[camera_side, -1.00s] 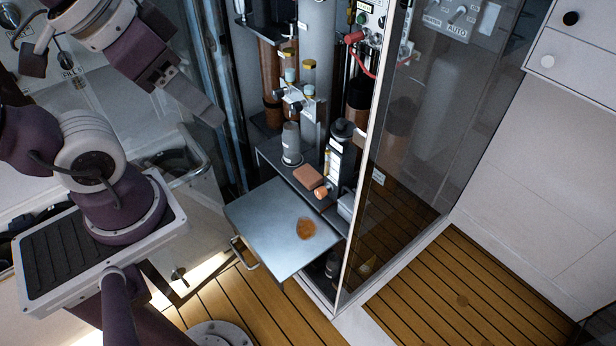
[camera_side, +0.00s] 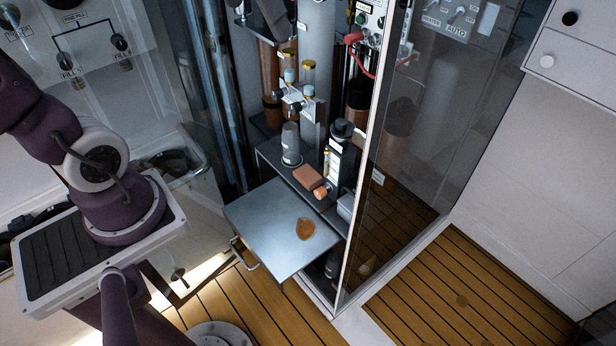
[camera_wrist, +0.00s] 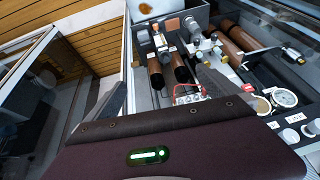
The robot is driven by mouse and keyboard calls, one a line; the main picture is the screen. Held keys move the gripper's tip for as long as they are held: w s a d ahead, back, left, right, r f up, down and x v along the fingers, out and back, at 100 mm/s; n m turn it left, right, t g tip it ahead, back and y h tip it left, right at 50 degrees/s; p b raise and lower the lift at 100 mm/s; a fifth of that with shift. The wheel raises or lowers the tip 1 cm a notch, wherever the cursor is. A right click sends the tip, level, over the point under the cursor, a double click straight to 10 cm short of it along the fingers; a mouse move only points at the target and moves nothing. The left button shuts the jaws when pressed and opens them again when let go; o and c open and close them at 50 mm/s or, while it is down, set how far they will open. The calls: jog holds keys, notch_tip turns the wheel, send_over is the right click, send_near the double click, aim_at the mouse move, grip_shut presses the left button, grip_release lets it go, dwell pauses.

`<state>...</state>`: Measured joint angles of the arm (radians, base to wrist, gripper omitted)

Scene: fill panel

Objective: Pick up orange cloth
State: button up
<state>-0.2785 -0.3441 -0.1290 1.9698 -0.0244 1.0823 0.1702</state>
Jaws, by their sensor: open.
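A folded orange cloth (camera_side: 308,177) lies on the dark shelf of the open cabinet in the side view, just behind the pull-out metal tray (camera_side: 262,225). An orange-capped item (camera_side: 321,192) lies beside it. In the side view my arm leaves the frame at the upper left.
A grey bottle (camera_side: 291,145) and a black-topped bottle (camera_side: 341,155) stand near the cloth. Tall cylinders rise behind. A glass door (camera_side: 420,130) borders the right side.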

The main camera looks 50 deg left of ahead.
jog(key=w+a, duration=0.6)
jog(key=w, duration=0.3)
jog(key=h, duration=0.1)
send_over(308, 174)
jog(key=s, duration=0.5)
jog(key=f, duration=5.5)
jog(key=shift+w+d+f, duration=0.15)
jog(key=shift+w, duration=0.05)
jog(key=x, duration=0.4)
jog(key=w+x, duration=0.1)
jog(key=x, duration=0.1)
jog(key=shift+w, duration=0.25)
jog(key=shift+c, duration=0.4)
jog(key=c, duration=1.2)
